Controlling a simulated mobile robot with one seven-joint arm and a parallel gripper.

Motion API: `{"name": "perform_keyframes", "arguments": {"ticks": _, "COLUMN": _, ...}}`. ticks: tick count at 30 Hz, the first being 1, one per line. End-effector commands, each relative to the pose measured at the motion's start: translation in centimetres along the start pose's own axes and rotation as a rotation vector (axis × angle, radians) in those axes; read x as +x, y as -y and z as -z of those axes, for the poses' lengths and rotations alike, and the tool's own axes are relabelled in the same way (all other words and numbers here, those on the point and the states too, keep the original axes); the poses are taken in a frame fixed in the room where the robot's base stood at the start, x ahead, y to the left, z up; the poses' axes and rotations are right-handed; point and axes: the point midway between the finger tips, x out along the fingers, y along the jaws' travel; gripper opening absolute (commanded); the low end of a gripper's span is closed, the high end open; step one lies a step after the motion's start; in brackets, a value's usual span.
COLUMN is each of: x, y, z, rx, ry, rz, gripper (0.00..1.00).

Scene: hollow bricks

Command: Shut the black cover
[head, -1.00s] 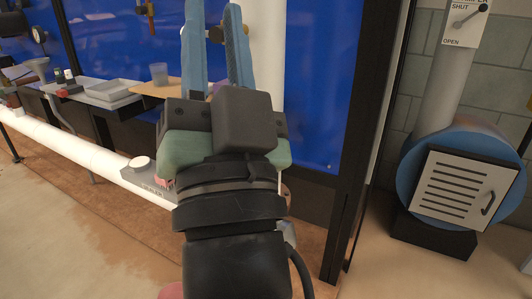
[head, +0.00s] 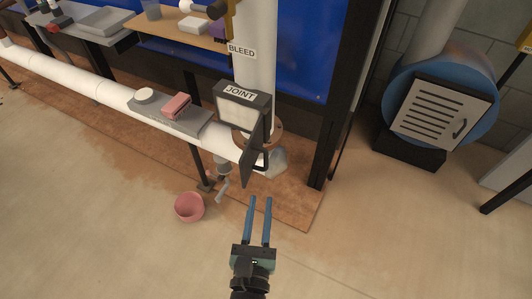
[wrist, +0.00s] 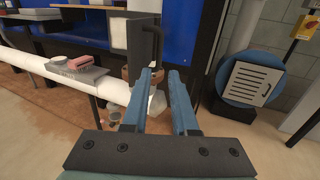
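The black cover (head: 253,155) stands open, swung out from the front of a dark box labelled JOINT (head: 227,88) around the white pipe. The box's pale inside shows. A dark handle (head: 266,160) is on the cover's right side. In the wrist view the cover (wrist: 140,38) is upright ahead, with its handle at its right edge. My gripper (head: 260,200) is open and empty, below and in front of the cover in the head view. Its blue fingertips (wrist: 161,72) appear apart from the cover; the exact gap is hard to tell.
A pink bucket (head: 189,207) stands on the floor to the left. A grey plate with a pink block (head: 176,106) lies along the pipe. A crank handle (head: 223,188) hangs below the box. A blue drum with a louvred white door (head: 440,110) is at right. Front floor is clear.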

Motion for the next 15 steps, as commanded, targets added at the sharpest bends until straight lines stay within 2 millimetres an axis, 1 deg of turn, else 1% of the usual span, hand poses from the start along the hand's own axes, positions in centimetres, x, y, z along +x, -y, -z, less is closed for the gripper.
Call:
{"name": "perform_keyframes", "arguments": {"ticks": 4, "x": 2.4, "y": -0.1, "z": -0.3, "rx": 0.000, "ry": 0.005, "rz": 0.000, "gripper": 0.27}}
{"name": "perform_keyframes", "arguments": {"ticks": 15, "x": 9.2, "y": -0.1, "z": -0.3, "rx": -0.003, "ry": 0.006, "rz": -0.001, "gripper": 0.27}}
